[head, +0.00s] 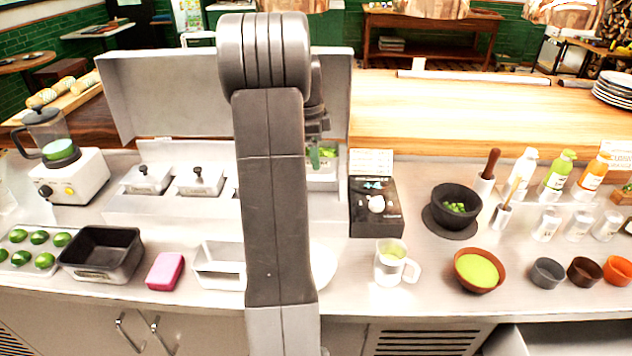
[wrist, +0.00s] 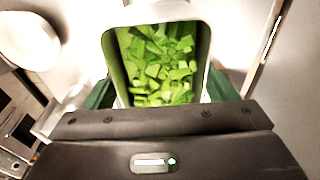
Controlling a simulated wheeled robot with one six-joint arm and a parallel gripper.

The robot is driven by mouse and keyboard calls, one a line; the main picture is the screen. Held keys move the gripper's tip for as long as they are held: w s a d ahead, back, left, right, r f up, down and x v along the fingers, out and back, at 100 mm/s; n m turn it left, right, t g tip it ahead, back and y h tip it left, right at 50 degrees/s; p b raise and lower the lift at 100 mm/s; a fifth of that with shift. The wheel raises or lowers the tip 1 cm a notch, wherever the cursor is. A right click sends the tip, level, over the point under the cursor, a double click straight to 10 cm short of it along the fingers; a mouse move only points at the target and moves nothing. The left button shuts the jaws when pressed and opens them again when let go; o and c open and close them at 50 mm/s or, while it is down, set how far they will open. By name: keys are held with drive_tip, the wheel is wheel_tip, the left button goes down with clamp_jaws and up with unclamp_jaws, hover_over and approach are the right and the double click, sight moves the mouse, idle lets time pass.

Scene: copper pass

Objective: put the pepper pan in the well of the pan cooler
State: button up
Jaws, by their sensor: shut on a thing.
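The pepper pan (wrist: 206,48) is a pale metal pan full of chopped green pepper. In the wrist view it sits between the green fingers of my gripper (wrist: 163,92), which is shut on it. In the head view the pan (head: 322,184) shows just right of my arm, at the right end of the pan cooler, and my gripper (head: 318,155) is partly hidden above it. The pan cooler (head: 160,218) is a long pale box with its lid (head: 165,95) raised behind. My arm hides its middle, including any open well. I cannot tell whether the pan is above the cooler or inside it.
Two lidded pans (head: 200,181) fill the cooler's left part. In front stand a white open container (head: 218,281), a pink sponge (head: 165,271) and a black pan (head: 100,273).

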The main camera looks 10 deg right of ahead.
sight(316, 180)
wheel_tip(316, 180, down, 10)
drive_tip(key=shift+f+p, duration=0.1)
drive_tip(key=shift+p, duration=0.45)
drive_tip(key=shift+s+f+b, duration=0.2)
drive_tip(key=shift+f+b, duration=0.4)
drive_tip(key=o, duration=1.2)
drive_tip(key=shift+f, duration=0.25)
drive_tip(key=shift+c, duration=0.2)
drive_tip(key=shift+r+p, duration=0.5)
drive_tip(key=shift+r, duration=0.1)
drive_tip(key=r, duration=0.4)
drive_tip(key=a+r+b, duration=0.1)
drive_tip(key=r, duration=0.7)
drive_tip(key=shift+w+a+r, duration=0.2)
drive_tip(key=shift+w+r, duration=0.05)
drive_tip(key=shift+w, duration=0.05)
